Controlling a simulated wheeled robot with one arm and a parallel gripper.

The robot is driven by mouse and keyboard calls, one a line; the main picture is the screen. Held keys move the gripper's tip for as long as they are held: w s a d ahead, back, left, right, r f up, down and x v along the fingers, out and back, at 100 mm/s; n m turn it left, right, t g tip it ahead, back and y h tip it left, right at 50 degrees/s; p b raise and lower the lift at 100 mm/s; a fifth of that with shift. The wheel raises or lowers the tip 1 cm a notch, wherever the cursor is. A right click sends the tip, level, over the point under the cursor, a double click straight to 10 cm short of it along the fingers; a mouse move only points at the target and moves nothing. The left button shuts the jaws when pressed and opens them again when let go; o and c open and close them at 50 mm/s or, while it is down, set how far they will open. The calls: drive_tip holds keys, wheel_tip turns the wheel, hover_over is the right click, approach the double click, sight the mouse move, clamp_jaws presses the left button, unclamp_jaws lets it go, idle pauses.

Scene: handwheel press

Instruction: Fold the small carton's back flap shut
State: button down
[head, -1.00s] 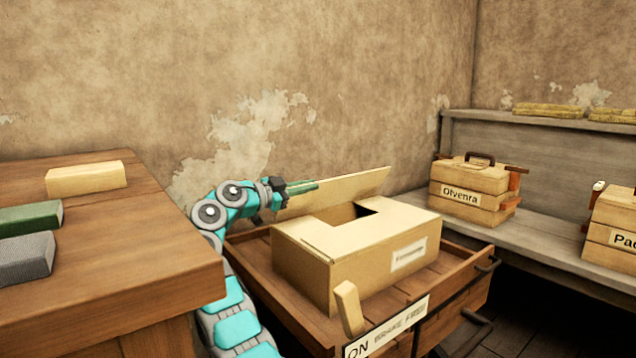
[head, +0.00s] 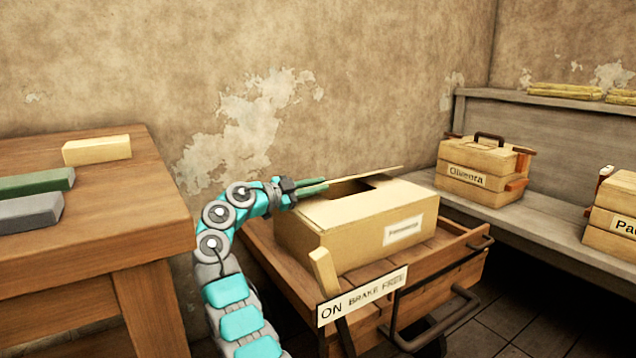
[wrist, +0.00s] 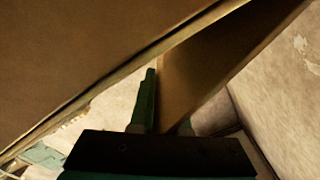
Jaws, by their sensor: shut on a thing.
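The small carton (head: 360,226) is tan with a white label and stands on a wooden cart. Part of its top is open, showing a dark gap. Its back flap (head: 372,174) shows as a thin, nearly edge-on strip above the rear of the opening, tilted and not flat. My gripper (head: 316,187) has green fingers and is at the flap's left end, shut on the flap. In the wrist view the fingers (wrist: 152,100) lie against a brown panel, the flap (wrist: 205,70); one finger is mostly hidden.
The cart (head: 455,262) has a plate reading "ON BRAKE FREE" and a wooden lever (head: 323,270) in front of the carton. A table (head: 110,225) with several blocks stands at left. A shelf (head: 545,215) with wooden boxes stands at right. The wall is close behind.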

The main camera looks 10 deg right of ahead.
drive_tip(key=shift+f, duration=0.25)
drive_tip(key=c, duration=1)
unclamp_jaws()
drive_tip(key=shift+c, duration=0.2)
drive_tip(key=shift+a, duration=0.1)
drive_tip(key=shift+v, duration=3.8)
drive_tip(key=shift+a, duration=0.25)
